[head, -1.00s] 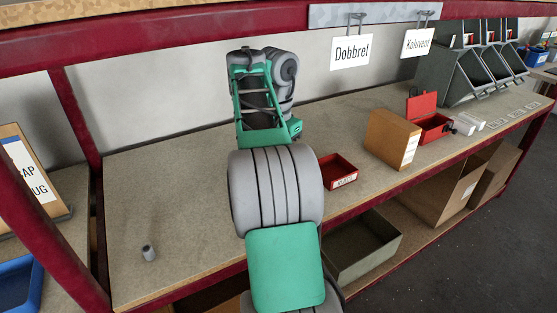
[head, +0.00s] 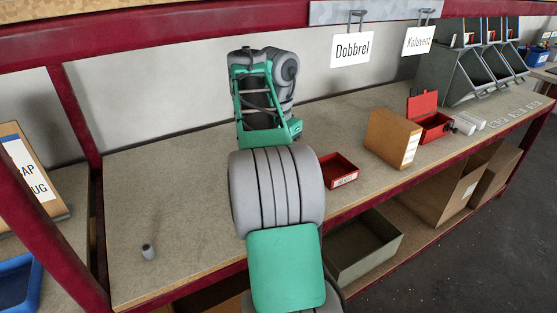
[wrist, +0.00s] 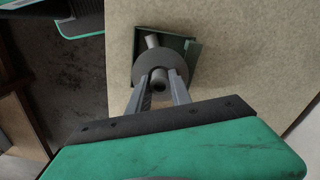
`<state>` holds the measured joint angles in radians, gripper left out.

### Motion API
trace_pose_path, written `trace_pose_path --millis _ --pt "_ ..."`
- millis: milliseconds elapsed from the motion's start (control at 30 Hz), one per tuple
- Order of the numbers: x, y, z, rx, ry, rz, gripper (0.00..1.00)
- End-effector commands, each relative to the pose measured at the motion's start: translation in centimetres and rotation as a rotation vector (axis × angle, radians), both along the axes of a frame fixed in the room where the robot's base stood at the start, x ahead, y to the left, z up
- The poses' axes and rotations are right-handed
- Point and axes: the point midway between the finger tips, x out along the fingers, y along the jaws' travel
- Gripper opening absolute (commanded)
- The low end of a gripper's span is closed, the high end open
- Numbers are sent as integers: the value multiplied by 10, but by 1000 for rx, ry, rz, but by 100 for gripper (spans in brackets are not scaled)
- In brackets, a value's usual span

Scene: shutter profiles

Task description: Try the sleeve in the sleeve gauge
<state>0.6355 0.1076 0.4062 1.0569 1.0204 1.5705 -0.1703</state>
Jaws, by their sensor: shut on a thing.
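In the wrist view my gripper (wrist: 159,82) is shut on a small grey sleeve (wrist: 158,77), whose open end faces the camera between the fingertips. A dark grey round piece (wrist: 162,57), perhaps the sleeve gauge, shows around or just behind the sleeve. I cannot tell whether the sleeve is inside it. Beyond is a dark green open holder (wrist: 190,58) with another pale cylindrical part (wrist: 151,40) at its upper left. In the head view my arm hides the gripper and this spot. Another small grey cylinder (head: 148,252) stands on the bench at the left.
A red tray (head: 338,171), a cardboard box (head: 392,138) and an open red case (head: 430,119) stand to the right of my arm. Grey bins (head: 460,75) are at the far right. A red post (head: 75,120) rises at the left.

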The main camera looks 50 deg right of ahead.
Motion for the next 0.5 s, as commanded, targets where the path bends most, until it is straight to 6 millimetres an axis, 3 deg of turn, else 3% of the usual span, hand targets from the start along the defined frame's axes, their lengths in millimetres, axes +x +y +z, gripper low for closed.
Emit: trace_pose_path --millis 233,267,500 --pt "0 0 -1 1 1 0 0" --pt "0 0 -1 1 1 0 26" --pt "0 0 -1 1 1 0 46"
